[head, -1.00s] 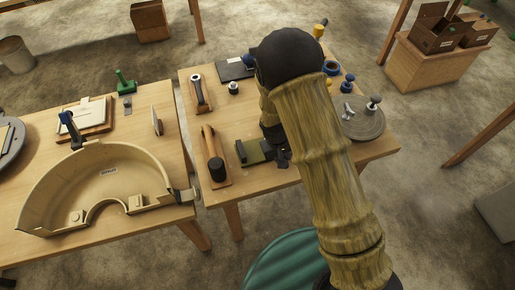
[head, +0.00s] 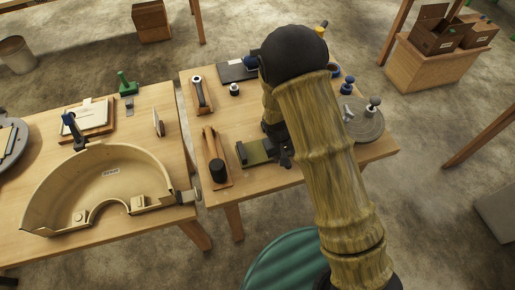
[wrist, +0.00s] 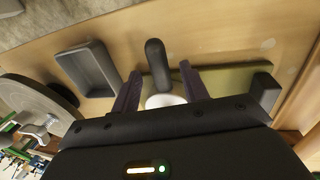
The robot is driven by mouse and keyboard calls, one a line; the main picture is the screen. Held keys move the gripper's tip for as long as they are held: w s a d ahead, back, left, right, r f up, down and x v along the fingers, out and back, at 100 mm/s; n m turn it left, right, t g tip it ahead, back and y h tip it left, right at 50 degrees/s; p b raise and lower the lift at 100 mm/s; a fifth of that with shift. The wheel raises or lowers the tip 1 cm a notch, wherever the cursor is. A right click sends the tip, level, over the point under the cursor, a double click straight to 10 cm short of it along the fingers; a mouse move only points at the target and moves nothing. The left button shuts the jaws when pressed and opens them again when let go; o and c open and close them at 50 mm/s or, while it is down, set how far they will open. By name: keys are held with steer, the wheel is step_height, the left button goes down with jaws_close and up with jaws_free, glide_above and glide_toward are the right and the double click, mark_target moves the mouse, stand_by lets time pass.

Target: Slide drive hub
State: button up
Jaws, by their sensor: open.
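An olive-green plate (head: 262,149) with a dark block at one end lies on the right-hand table; it also shows in the wrist view (wrist: 237,78). In the wrist view, a dark rounded post (wrist: 156,62) and a white round part (wrist: 165,101) lie between my fingers. These may be the drive hub, but I cannot tell for sure, nor whether they are joined. My gripper (wrist: 161,82) is open, its two purple fingers on either side of the post, over the plate's end. In the head view my arm hides most of this spot.
A grey tray (wrist: 88,67) and a round grey disc (wrist: 38,103) with metal fittings are nearby. A mallet (head: 217,170) on a wooden board lies left of the plate. A large beige half-round housing (head: 65,190) is on the left table. Bare wood lies around the plate.

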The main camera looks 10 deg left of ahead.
steer(key=shift+s+a+r+p, duration=0.1)
steer(key=shift+s+r+p, duration=0.1)
steer(key=shift+r+p, duration=0.75)
steer(key=r, duration=0.1)
steer(key=r+p, duration=0.1)
steer(key=r, duration=0.1)
steer(key=shift+s+a, duration=0.15)
steer(key=shift+a, duration=0.15)
steer(key=s+d+r+m, duration=0.2)
steer(key=s+d+r, duration=0.1)
steer(key=d+r, duration=0.3)
steer(key=s+d+r+m+t+y, duration=0.1)
steer(key=s+d+r+m, duration=0.1)
steer(key=s+d+r, duration=0.2)
steer(key=s+d+r+m, duration=0.2)
steer(key=s+d+r, duration=0.1)
steer(key=d+r, duration=0.6)
steer(key=shift+s+d+r+y, duration=0.3)
steer(key=shift+d+r+y, duration=0.1)
steer(key=shift+r, duration=0.1)
